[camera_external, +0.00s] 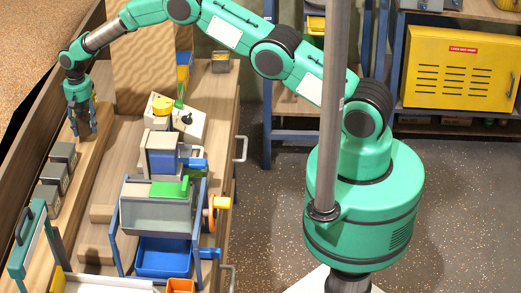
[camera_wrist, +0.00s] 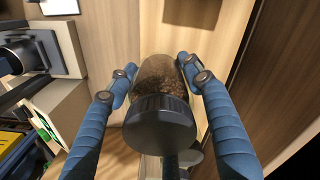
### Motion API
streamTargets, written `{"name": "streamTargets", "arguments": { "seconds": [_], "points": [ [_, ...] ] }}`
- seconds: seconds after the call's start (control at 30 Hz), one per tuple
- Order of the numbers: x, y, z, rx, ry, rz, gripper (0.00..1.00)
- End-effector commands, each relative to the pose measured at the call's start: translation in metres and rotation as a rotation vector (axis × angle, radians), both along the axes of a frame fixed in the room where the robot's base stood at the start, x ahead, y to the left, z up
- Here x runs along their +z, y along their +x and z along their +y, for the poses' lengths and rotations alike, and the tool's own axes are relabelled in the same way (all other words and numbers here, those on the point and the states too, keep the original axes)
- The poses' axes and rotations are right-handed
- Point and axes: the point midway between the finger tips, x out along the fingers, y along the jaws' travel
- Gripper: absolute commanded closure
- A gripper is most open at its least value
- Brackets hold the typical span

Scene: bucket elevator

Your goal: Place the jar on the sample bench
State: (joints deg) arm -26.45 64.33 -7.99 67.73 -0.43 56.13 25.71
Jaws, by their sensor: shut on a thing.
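My gripper (camera_external: 82,128) is over the left part of the wooden bench (camera_external: 222,100) in the external view, with its fingers pointing down. In the wrist view its two blue fingers are shut on a clear jar (camera_wrist: 160,75) with brown grainy contents and a dark round lid (camera_wrist: 160,122). The lid faces the wrist camera. In the external view the jar is mostly hidden by the fingers, and I cannot tell whether its base touches the wood. Which surface is the sample bench is not marked.
Several grey boxes (camera_external: 50,173) line the bench's left side, below my gripper. A bucket elevator with a grey hopper (camera_external: 155,212) and blue bin (camera_external: 163,257) stands right of them. A tall wooden panel (camera_external: 143,65) rises behind. A yellow cabinet (camera_external: 458,70) is at the far right.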

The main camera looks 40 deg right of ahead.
Motion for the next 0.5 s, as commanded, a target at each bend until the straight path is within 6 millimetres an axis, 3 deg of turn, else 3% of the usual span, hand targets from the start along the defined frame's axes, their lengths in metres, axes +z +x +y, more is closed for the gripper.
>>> {"name": "streamTargets", "arguments": {
  "seconds": [0.2,0.5],
  "points": [
    [-0.001,0.013,0.006,0.000,0.001,-0.001,0.89],
    [0.000,0.015,0.007,0.000,0.001,-0.001,0.89]
  ]
}}
